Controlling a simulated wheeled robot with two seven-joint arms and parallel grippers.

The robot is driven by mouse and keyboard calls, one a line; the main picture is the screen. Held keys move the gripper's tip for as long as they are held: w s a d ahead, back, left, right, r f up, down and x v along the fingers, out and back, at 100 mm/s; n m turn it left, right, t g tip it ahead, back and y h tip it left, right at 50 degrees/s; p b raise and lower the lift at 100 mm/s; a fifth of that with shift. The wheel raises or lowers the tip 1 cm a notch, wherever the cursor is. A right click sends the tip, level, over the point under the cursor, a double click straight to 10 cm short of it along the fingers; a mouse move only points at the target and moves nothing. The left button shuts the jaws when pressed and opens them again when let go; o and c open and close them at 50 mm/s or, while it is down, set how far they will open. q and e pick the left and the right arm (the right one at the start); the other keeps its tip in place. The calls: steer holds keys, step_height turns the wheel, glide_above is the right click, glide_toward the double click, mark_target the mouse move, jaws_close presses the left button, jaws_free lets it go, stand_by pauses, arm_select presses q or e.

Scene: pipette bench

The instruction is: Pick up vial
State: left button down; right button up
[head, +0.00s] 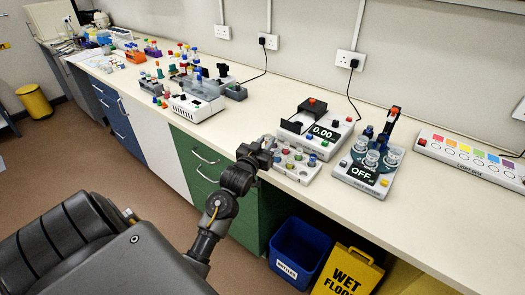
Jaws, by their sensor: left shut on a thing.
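A pale vial rack (301,175) holding several small vials with coloured caps stands near the front edge of the bench. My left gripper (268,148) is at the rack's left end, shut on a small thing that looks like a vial. The fingers and wrist hide most of it, so I cannot tell its cap colour or whether it is clear of the rack. My right gripper is not in view.
Behind the rack is a balance reading 0.00 (326,132). To its right are a device reading OFF (362,174) with glass jars and a light box (468,158). A blue bin (299,252) and a yellow wet-floor sign (347,272) stand below. Bare bench lies left of the rack.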

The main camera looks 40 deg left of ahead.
arm_select(q)
steer(key=s+d+r+b, duration=0.2)
steer(key=s+d+r, duration=0.2)
steer(key=d+r, duration=0.5)
steer(key=s+d+f+m+h, duration=0.4)
steer(key=s+d, duration=0.3)
steer(key=d, duration=0.5)
steer(key=w+a+r+n+y, duration=0.2)
steer(key=w+a+n+y, duration=0.2)
steer(key=a, duration=0.6)
steer(key=w, duration=0.2)
steer(key=shift+w+r, duration=0.2)
steer(key=shift+w, duration=0.1)
steer(key=shift+a, duration=0.1)
